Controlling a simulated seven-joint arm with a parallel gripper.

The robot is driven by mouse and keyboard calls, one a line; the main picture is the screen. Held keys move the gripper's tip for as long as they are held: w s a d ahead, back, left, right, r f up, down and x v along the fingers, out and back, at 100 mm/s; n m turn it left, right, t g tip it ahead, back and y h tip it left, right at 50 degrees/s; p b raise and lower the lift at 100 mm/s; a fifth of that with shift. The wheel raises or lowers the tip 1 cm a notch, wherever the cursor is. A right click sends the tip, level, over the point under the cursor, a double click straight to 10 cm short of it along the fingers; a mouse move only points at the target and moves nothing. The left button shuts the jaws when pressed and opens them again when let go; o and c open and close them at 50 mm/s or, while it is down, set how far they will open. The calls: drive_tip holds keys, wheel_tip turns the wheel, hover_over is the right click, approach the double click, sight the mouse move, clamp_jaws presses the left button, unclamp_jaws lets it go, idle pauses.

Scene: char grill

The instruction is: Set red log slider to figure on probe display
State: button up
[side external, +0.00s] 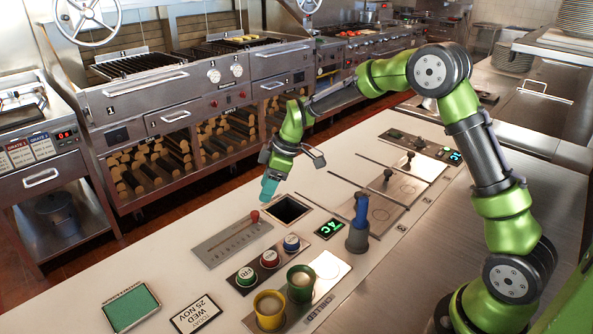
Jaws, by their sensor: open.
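The red log slider knob (255,216) is at the far right end of its grey scale plate (212,250). The scale marks are too small to read. A small black display with green characters (329,229), perhaps the probe display, lies to the right of the slider; its figure reads turned round and is not clear. My gripper (268,190) is above and slightly right of the red knob, pointing down, apart from it. It is open, though its teal fingers overlap in this view, and nothing shows between them.
A square dark opening (288,210) lies beside the slider. A blue-handled tool in a grey holder (358,228), a row of round buttons (270,259), and yellow (269,308) and green (300,283) cups stand nearby. A green pad (130,306) lies front left.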

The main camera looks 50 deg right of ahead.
sight(255, 212)
drive_tip(key=x, duration=0.7)
drive_tip(key=shift+w+a+f, duration=0.1)
drive_tip(key=shift+f, duration=0.15)
drive_tip(key=shift+c, duration=0.4)
clamp_jaws()
drive_tip(key=shift+a, duration=0.1)
